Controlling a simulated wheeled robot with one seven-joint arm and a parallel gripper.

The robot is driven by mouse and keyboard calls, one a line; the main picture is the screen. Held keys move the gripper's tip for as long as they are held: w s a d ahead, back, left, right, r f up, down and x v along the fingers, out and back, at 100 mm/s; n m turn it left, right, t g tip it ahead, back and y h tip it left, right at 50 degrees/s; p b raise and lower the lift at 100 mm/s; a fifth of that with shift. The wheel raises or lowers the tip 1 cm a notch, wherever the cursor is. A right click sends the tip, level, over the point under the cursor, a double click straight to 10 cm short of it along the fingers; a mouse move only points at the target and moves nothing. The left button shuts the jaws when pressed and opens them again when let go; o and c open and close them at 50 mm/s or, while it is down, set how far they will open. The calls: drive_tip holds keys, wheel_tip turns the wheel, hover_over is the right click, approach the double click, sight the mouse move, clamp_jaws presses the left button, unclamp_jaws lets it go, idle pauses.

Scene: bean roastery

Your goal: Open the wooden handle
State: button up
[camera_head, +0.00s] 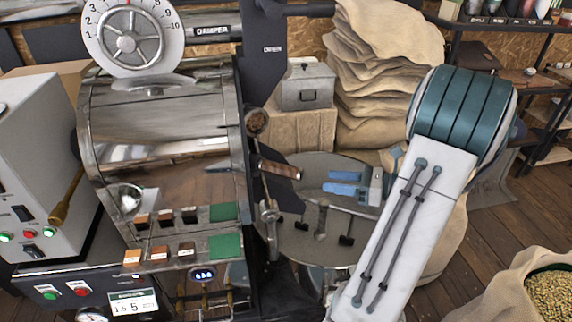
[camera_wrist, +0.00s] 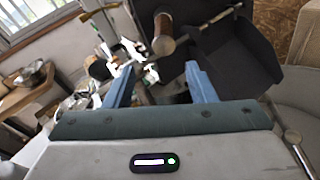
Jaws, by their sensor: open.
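A brown wooden handle (camera_head: 280,167) sticks out to the right from the front of the steel roaster (camera_head: 160,125). A rounder wooden knob (camera_head: 257,122) sits above it. In the wrist view a cylindrical wooden grip (camera_wrist: 163,36) shows beyond my fingers, beside a metal rod; I cannot tell which of the two it is. My gripper (camera_head: 328,183) is open and empty, its blue fingers pointing left towards the roaster, to the right of the wooden handle and apart from it. In the wrist view the gap between my fingers (camera_wrist: 160,72) holds nothing.
A round cooling tray (camera_head: 300,230) with stirring arms lies below my gripper. Stacked burlap sacks (camera_head: 375,75) and a metal box (camera_head: 307,87) stand behind. A white control cabinet (camera_head: 35,150) is left. A sack of green beans (camera_head: 550,290) stands at the lower right.

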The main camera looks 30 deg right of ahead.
drive_tip(key=m+t, duration=0.1)
drive_tip(key=t, duration=0.1)
drive_tip(key=p, duration=0.3)
approach(263, 164)
drive_tip(key=w, duration=0.1)
drive_tip(key=w+a, duration=0.1)
drive_tip(key=w, duration=0.1)
drive_tip(key=w+a, duration=0.1)
drive_tip(key=shift+w+a+f, duration=0.1)
drive_tip(key=shift+w+f, duration=0.15)
drive_tip(key=shift+f, duration=0.1)
drive_tip(key=shift+c, duration=0.3)
